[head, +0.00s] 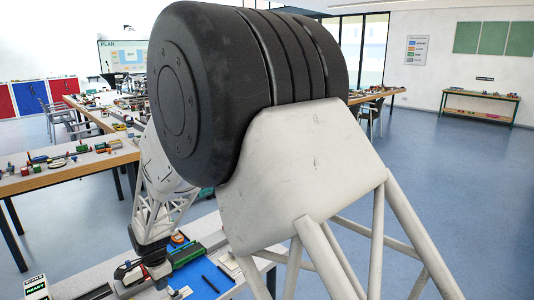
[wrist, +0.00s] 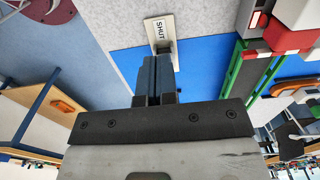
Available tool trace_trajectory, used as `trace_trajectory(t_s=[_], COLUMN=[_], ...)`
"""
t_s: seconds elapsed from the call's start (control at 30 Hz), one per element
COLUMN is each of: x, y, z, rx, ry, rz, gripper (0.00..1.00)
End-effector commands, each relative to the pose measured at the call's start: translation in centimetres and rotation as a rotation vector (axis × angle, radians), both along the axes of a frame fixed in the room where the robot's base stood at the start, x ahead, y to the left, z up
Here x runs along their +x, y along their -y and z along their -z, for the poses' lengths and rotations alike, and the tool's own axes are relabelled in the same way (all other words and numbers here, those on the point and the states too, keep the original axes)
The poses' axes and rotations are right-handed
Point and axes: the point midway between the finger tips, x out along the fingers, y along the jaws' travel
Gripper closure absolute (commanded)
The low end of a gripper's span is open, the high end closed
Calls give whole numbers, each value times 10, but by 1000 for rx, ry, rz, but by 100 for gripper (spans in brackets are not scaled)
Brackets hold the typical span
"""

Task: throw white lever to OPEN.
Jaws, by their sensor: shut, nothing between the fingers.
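In the wrist view, my gripper (wrist: 158,60) is shut and empty, with its two dark fingers side by side. The fingertips overlap the lower part of a pale plate (wrist: 151,25) with a label reading SHUT (wrist: 160,27). I cannot tell whether they touch it. The white lever cannot be made out; the fingers hide part of the plate. In the head view, my arm fills the middle and the dark wrist end reaches down to the workbench (head: 105,275) at the lower left; the plate cannot be made out there.
A blue mat (head: 200,277) lies on the bench. In the wrist view, a green rail (wrist: 236,72) and red, white and grey parts (wrist: 283,30) stand to the right of the fingers. A READY sign (head: 37,288) stands at the head view's lower left.

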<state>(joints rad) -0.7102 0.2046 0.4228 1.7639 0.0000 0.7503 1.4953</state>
Motion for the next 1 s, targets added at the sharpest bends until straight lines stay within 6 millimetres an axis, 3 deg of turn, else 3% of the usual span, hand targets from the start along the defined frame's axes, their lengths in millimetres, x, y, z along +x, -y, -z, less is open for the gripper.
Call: trace_trajectory(t_s=[0.5,1.0], x=[0,0], y=[0,0], z=[-36,-41], rx=[0,0], ry=[0,0], rz=[0,0], gripper=[100,100])
